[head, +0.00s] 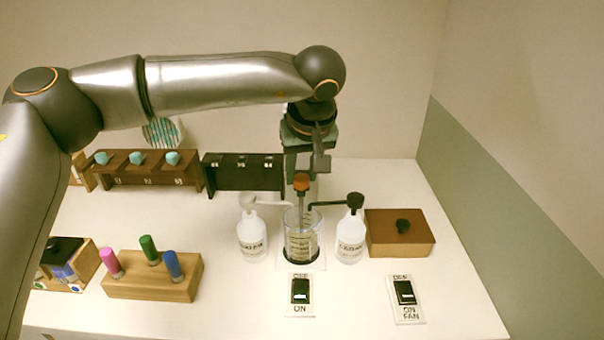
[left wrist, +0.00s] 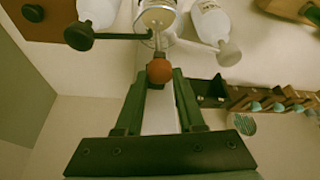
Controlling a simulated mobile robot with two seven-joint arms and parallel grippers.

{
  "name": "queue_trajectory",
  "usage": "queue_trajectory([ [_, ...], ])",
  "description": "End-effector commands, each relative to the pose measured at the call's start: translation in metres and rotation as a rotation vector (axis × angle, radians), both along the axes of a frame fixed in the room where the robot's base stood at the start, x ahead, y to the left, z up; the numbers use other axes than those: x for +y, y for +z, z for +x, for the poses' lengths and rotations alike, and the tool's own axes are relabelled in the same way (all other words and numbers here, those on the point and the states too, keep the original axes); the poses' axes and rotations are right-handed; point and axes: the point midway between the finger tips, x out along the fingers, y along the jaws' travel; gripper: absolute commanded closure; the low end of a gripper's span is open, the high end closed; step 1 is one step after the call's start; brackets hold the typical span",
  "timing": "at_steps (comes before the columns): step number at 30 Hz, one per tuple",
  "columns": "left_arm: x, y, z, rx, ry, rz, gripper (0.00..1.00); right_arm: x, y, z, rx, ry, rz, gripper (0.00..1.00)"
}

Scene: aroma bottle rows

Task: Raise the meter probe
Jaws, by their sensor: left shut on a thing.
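The meter probe has an orange-red knob (head: 301,182) on top and a thin stem that runs down into the glass beaker (head: 303,240). My left gripper (head: 302,172) is above the beaker, pointing down, shut on the probe at its knob. In the left wrist view the knob (left wrist: 159,71) sits at the ends of the two dark fingers (left wrist: 159,84), with the stem running from it toward the beaker (left wrist: 158,17). The probe's lower end is hard to make out inside the beaker. My right gripper is not in view.
White bottles with bent spouts stand close at the left (head: 251,238) and right (head: 350,240) of the beaker. A wooden box (head: 400,238) is at the right. Switches (head: 300,294) (head: 405,297) lie in front. A block with coloured pegs (head: 155,283) and dark racks (head: 243,178) are at left and back.

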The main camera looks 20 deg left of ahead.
Motion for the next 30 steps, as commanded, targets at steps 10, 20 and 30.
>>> queue_trajectory([
  [10,0.000,0.072,0.000,-0.001,-0.001,-0.002,1.00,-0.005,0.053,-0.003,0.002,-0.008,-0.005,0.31],
  [20,0.000,0.081,0.000,-0.003,0.000,-0.002,1.00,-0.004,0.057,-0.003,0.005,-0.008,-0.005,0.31],
  [30,0.000,0.082,0.001,-0.006,0.000,-0.002,0.42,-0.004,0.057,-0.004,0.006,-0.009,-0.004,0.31],
])
